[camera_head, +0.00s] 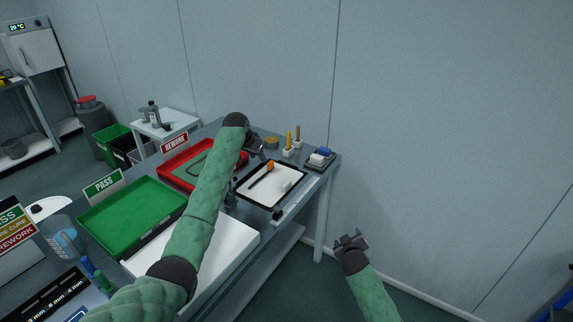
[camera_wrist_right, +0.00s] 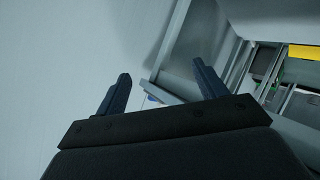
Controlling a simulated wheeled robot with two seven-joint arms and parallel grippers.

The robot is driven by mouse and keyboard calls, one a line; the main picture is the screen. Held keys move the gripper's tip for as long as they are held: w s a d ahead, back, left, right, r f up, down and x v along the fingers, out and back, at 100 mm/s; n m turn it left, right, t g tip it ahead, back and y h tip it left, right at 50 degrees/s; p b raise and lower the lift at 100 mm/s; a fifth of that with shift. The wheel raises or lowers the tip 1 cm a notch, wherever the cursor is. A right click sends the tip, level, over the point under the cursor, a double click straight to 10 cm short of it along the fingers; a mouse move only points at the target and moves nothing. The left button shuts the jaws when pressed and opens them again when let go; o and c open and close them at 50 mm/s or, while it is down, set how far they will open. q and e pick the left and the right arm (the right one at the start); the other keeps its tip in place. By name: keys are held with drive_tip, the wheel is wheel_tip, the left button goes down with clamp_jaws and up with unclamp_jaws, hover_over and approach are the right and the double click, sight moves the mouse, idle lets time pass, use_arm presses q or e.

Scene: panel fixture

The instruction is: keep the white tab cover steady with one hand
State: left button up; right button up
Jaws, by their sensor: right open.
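A white panel (camera_head: 258,196) with a black frame lies on the grey bench. A small white piece (camera_head: 287,185), which may be the tab cover, sits on its right part. A dark tool with an orange end (camera_head: 270,167) lies across the panel. My left gripper (camera_head: 258,150) is at the panel's far edge, apart from the white piece in the picture; its jaws are too small to read. My right gripper (camera_head: 352,238) is open and empty, off the bench to the right. Its two fingers (camera_wrist_right: 163,86) stand apart in the wrist view with nothing between them.
A green tray (camera_head: 130,217) and a red tray (camera_head: 172,172) stand left of the panel, partly behind my left arm. Yellow and brown upright items (camera_head: 289,140) and a block holder (camera_head: 319,160) stand at the bench's far right. The floor beside the right gripper is clear.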

drive_tip(key=w+d+r+n+t, duration=0.2)
drive_tip(key=w+r+t, duration=0.1)
drive_tip(key=w+r, duration=0.9)
drive_tip(key=w+a+r+n+t+y, duration=0.1)
drive_tip(key=w+a+r+n+y, duration=0.2)
drive_tip(key=r, duration=0.5)
drive_tip(key=w+a+r+n+t+y, duration=0.2)
drive_tip(key=w+r+n+y, duration=0.15)
drive_tip(key=r+n, duration=0.3)
drive_tip(key=w+a+r+n+t+y, duration=0.1)
drive_tip(key=w+a+r+n+y, duration=0.15)
drive_tip(key=w+r+n, duration=0.4)
drive_tip(key=n+g+h, duration=0.7)
drive_tip(key=n+g, duration=1.2)
drive_tip(key=n, duration=0.4)
hover_over(287, 182)
wheel_tip(287, 182, down, 12)
drive_tip(key=shift+s+a+f, duration=0.1)
drive_tip(key=shift+f, duration=4)
